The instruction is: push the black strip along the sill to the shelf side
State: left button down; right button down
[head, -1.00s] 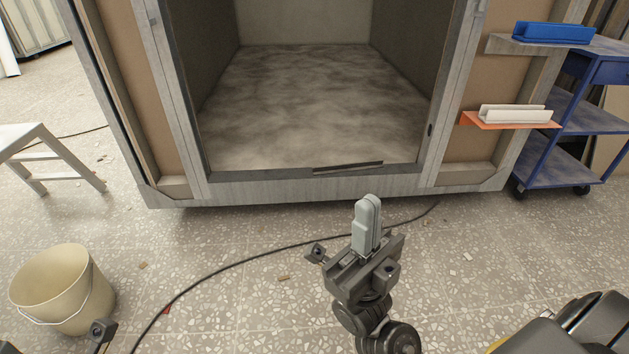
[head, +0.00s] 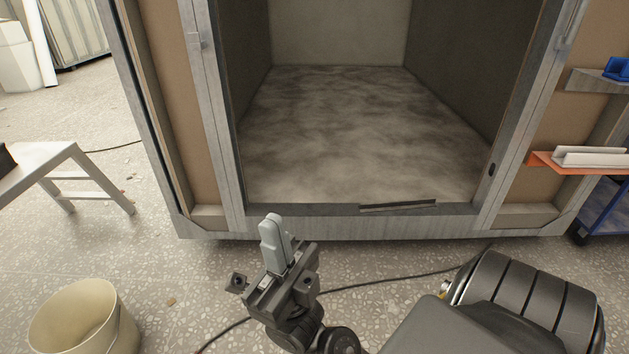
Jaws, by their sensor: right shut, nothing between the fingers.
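The black strip (head: 398,206) lies flat along the sill (head: 300,224) of the pod doorway, right of the opening's middle. Bare sill shows between its right end and the right door post. My right gripper (head: 273,235) is shut and empty, its pale fingertips pointing up in the picture. It is in front of the sill, left of the strip's left end, and apart from the strip. Its height relative to the sill is hard to tell. My left gripper is not in view.
On the right, an orange shelf (head: 561,168) holds white channel pieces, with a grey shelf (head: 591,84) and blue piece above. A blue cart (head: 607,215) stands beyond. A stool (head: 60,160) and bucket (head: 78,320) are at left. A cable (head: 400,281) crosses the floor.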

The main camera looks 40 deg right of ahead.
aim_at(373, 207)
jog(key=u, duration=0.2)
jog(key=i, duration=0.95)
jog(key=z, duration=0.9)
jog(key=i, duration=0.75)
jog(key=z, duration=0.75)
